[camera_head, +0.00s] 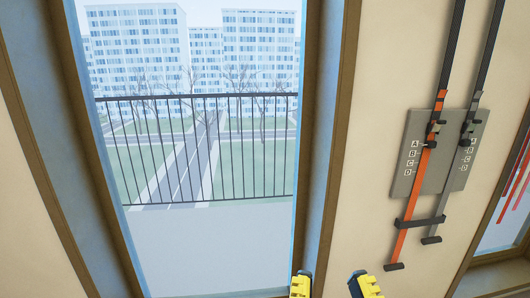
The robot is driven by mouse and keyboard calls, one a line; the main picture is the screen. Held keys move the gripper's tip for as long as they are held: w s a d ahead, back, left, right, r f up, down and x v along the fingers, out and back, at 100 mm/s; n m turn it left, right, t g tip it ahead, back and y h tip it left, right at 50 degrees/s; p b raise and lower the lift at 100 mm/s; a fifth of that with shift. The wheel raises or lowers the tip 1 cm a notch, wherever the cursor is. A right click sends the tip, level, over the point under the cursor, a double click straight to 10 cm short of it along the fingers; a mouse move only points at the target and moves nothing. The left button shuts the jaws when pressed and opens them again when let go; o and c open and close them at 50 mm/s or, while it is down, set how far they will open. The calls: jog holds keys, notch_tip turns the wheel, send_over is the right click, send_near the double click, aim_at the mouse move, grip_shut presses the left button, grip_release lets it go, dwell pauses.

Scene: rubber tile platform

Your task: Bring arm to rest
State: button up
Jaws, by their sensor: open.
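My gripper (333,284) shows at the bottom edge, right of centre. Its two yellow-and-black fingertips stand apart with a gap between them, and nothing is held in it. The rest of the gripper and my arm are out of view below the frame. The fingertips show in front of the window frame and the beige wall.
A tall window (245,240) with a dark railing (210,150) fills the left and middle. On the beige wall at right hangs a grey panel lettered A to D (405,185), with an orange strap (420,185) and a grey strap (449,185). Another window edge shows at far right.

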notch_tip(320, 180, up, 38)
jog(key=p, duration=3.4)
jog(key=shift+f, duration=0.25)
